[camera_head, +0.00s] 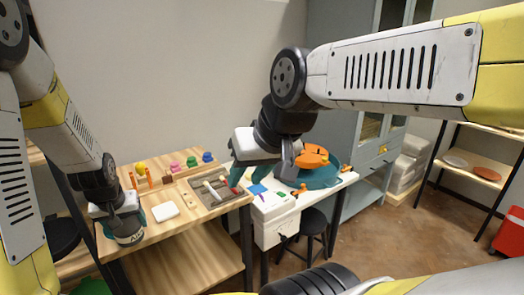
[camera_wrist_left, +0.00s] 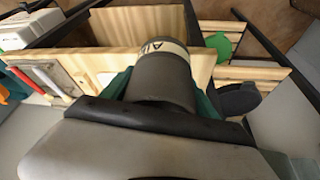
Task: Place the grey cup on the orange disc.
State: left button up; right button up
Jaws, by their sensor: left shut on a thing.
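The grey cup (camera_head: 129,239), with a white lettered band, is between the teal fingers of my left gripper (camera_head: 124,222) at the left of the head view. In the left wrist view the cup (camera_wrist_left: 165,78) fills the space between the teal fingers, and my left gripper (camera_wrist_left: 162,92) is shut on it. The orange disc (camera_head: 314,155) lies on a teal round base on the white table, well to the right of the cup. My right gripper (camera_head: 238,172) hangs left of the disc, over the gap between the tables; its opening is unclear.
The wooden bench (camera_head: 225,205) holds a white square (camera_head: 165,211), a grey tool tray (camera_head: 212,193) and coloured knobs on a rack. The white table (camera_head: 300,200) also carries a blue square (camera_head: 257,189) and small green pieces. A dark stool (camera_head: 313,222) stands below.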

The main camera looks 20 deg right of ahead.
aim_at(307, 152)
jog(key=i+l+z, duration=0.15)
jog(key=l, duration=0.25)
jog(key=i+l+z, duration=0.15)
jog(key=l, duration=0.2)
jog(key=i+l+z, duration=0.15)
jog(key=l, duration=0.2)
jog(key=i+l+z, duration=0.15)
jog(key=l, duration=0.2)
jog(key=i+l, duration=0.25)
jog(key=l, duration=0.2)
jog(key=i+l, duration=0.25)
jog(key=l, duration=0.15)
jog(key=i+l, duration=0.3)
jog(key=l, duration=0.15)
